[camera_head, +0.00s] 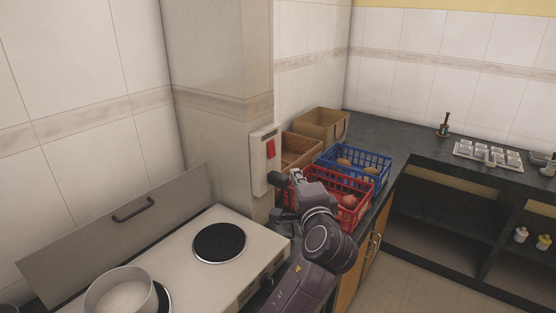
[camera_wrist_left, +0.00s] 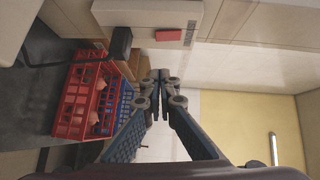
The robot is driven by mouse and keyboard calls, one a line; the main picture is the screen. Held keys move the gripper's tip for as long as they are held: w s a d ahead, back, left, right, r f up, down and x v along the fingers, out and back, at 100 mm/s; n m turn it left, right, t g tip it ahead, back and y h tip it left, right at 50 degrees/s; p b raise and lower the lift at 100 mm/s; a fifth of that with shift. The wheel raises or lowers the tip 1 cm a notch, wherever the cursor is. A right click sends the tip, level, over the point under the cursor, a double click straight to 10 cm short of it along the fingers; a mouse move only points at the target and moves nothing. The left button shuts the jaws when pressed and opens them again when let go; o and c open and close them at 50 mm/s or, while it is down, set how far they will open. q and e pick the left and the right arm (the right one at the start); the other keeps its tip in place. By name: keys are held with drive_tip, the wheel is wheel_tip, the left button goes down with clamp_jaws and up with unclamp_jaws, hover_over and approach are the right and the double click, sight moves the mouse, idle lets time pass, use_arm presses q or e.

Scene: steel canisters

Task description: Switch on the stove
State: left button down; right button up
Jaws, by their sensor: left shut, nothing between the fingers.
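The stove (camera_head: 185,262) is white, with a round black hotplate (camera_head: 219,242) and its knobs on the front side, partly behind my arm. A white wall panel with a red switch (camera_head: 270,148) is on the pillar behind the stove's right corner. The red switch (camera_wrist_left: 169,36) also shows at the top of the left wrist view. My left gripper (camera_head: 287,192) is just below and right of the panel; in the left wrist view its fingers (camera_wrist_left: 160,82) are together and empty, apart from the switch. My right gripper is not in view.
A pot (camera_head: 121,293) stands on the stove's left hotplate. A red crate (camera_head: 354,212), a blue crate (camera_head: 376,164) and brown boxes (camera_head: 322,124) stand on the dark counter, close beside my left gripper. A black block (camera_wrist_left: 121,42) sticks out by the panel.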

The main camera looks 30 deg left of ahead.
use_arm(q)
drive_tip(key=p, duration=0.2)
approach(275, 154)
drive_tip(key=w, duration=0.4)
drive_tip(key=a, duration=0.1)
drive_tip(key=a+p, duration=0.1)
drive_tip(key=a, duration=0.1)
drive_tip(key=shift+w+f, duration=0.15)
drive_tip(key=shift+w, duration=0.2)
drive_tip(key=shift+a, duration=0.3)
drive_tip(key=shift+f, duration=0.1)
drive_tip(key=shift+d, duration=0.1)
